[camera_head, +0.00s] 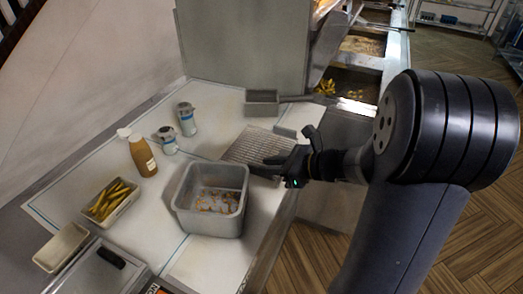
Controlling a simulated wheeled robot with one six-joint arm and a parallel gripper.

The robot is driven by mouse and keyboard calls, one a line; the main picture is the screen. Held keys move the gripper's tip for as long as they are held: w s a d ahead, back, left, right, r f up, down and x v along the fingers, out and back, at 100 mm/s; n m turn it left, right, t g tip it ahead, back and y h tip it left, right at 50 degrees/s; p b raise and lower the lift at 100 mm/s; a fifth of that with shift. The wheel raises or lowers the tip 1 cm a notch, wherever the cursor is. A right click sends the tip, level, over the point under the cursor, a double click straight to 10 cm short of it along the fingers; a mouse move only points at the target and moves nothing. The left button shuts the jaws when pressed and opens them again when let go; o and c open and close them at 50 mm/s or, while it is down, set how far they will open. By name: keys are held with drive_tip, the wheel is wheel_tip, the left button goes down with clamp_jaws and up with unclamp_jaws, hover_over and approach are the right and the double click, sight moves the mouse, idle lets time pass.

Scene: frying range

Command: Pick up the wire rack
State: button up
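The wire rack (256,146) lies flat on the white counter, a pale grid behind the square grey tub. My gripper (268,168) reaches in from the right, low over the rack's near right part, and covers some of it. The fingers are dark and small here, and I cannot tell whether they are open or shut, or whether they touch the rack.
The square grey tub (211,224) stands just in front of my gripper. A sauce bottle (143,157), two labelled canisters (187,121) (167,142) and a tray of fries (110,203) stand left. A grey long-handled container (262,104) lies behind the rack.

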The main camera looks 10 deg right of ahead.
sight(254, 165)
drive_tip(key=x, duration=0.5)
drive_tip(key=shift+s, duration=0.1)
drive_tip(key=shift+c, duration=0.2)
clamp_jaws()
